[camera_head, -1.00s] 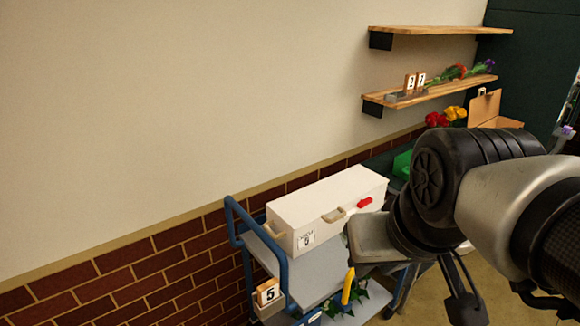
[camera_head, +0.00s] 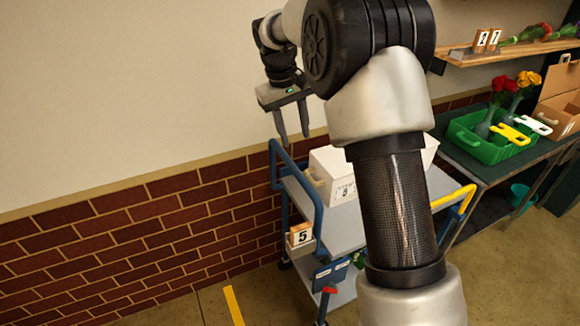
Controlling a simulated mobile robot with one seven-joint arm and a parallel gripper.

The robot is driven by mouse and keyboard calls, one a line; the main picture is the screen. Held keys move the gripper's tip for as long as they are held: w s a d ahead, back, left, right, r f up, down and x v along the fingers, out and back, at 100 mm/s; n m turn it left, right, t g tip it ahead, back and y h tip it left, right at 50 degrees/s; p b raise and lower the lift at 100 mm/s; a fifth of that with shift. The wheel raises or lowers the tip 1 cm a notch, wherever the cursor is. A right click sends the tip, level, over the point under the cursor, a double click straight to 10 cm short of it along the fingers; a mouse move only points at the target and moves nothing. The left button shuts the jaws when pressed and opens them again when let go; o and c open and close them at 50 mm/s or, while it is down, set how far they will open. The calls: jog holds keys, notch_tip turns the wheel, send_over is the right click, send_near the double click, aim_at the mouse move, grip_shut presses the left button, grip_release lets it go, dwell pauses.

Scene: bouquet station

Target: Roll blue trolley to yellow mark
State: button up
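The blue trolley (camera_head: 340,236) stands by the brick wall, with a blue push handle (camera_head: 318,205) at its left end. A yellow bar (camera_head: 452,199) shows at its right end. My arm hides its middle. A yellow strip (camera_head: 233,306) lies on the floor left of the trolley, apart from it. My gripper (camera_head: 292,137) points down, its two fingers apart and empty. In the picture it is just above the handle's top; I cannot tell the depth gap.
A white box (camera_head: 330,160) and a number 5 sign (camera_head: 300,236) are on the trolley. A red piece (camera_head: 330,290) shows low down. A table with a green tray (camera_head: 465,141) and flowers stands right. Floor at front left is clear.

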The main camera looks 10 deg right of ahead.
aim_at(304, 181)
jog(key=d+f, duration=0.1)
jog(key=f, duration=0.4)
jog(key=d+f, duration=0.1)
jog(key=f, duration=0.5)
jog(key=w+d+f, duration=0.1)
jog(key=f, duration=0.5)
jog(key=shift+w+d+f+p, duration=0.1)
jog(key=shift+f+p, duration=0.1)
jog(key=shift+p, duration=0.2)
grip_shut()
